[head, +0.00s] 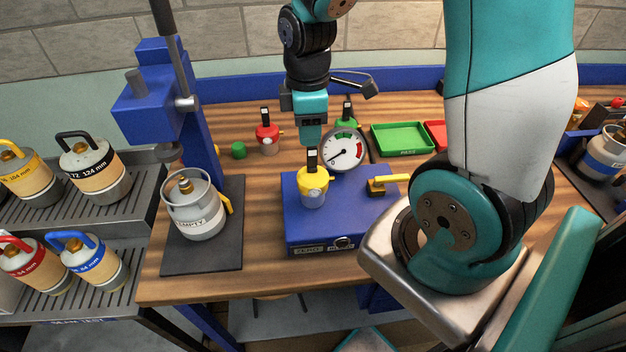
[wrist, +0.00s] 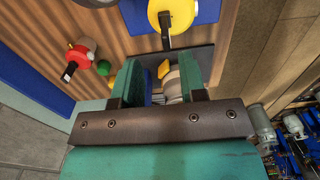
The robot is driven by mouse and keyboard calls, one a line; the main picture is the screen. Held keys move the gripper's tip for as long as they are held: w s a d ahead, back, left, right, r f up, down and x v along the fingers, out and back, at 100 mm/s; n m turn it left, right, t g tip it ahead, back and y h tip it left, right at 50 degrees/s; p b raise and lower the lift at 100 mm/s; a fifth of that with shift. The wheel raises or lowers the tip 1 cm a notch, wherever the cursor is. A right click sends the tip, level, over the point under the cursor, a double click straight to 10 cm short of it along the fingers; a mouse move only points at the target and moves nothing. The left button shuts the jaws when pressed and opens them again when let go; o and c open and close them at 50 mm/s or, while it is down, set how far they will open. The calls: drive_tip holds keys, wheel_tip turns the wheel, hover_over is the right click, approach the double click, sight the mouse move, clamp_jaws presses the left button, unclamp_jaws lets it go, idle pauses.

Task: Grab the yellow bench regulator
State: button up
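The yellow bench regulator (head: 313,187) stands upright on the blue box (head: 345,220), with a black handle on top. In the wrist view the yellow regulator (wrist: 176,12) is at the top edge, partly cut off, its black bar pointing down the picture. My gripper (head: 309,140) hangs pointing down just above the regulator in the head view. In the wrist view my gripper (wrist: 158,75) has its two teal fingers apart with nothing held. The regulator lies outside the gap between them there. Whether a fingertip touches the handle cannot be told.
A round gauge (head: 346,150) stands close behind the regulator. Red (head: 268,135) and green (head: 346,124) regulators stand farther back. A grey cylinder (head: 195,208) stands left on a dark mat beside a blue press (head: 160,110).

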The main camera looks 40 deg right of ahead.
sight(312, 151)
drive_tip(key=shift+f, duration=0.65)
drive_tip(key=f, duration=0.2)
drive_tip(key=s+f+p, duration=0.1)
drive_tip(key=f, duration=0.1)
drive_tip(key=shift+f, duration=0.6)
clamp_jaws()
idle(0.5)
